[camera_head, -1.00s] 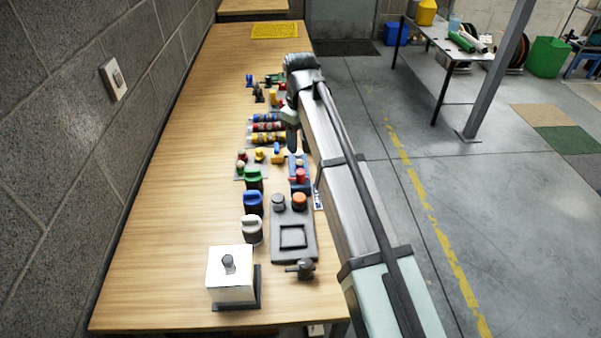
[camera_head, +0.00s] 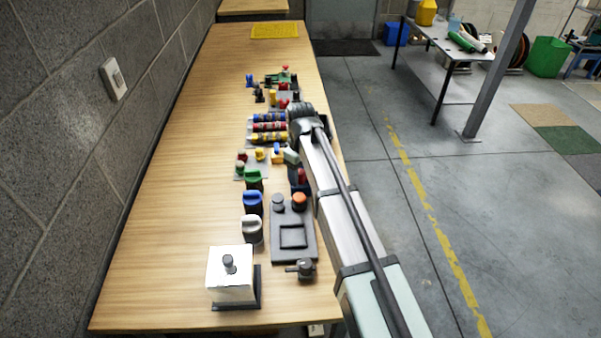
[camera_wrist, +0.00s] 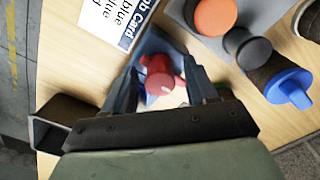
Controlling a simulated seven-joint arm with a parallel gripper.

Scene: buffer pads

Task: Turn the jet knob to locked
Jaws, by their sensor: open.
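My gripper (camera_head: 292,156) is open over the right side of the row of fixtures. In the wrist view, my gripper (camera_wrist: 163,72) has its two fingers spread on either side of a red knob (camera_wrist: 159,78). The red knob stands on a blue base (camera_wrist: 152,47); I cannot tell whether the fingers touch it. In the head view the red knob (camera_head: 301,175) is partly hidden by my arm. A dark, near-black knob (camera_head: 304,269) lies at the near end of the table; I cannot tell if this is the jet knob.
Green (camera_head: 253,178), blue (camera_head: 253,203) and white (camera_head: 252,229) knobs stand to the left. A grey panel (camera_head: 293,254) has an orange button (camera_head: 299,200). A white box (camera_head: 229,276) stands nearest. A printed card (camera_wrist: 112,20) lies beside the blue base. The table's left side is clear.

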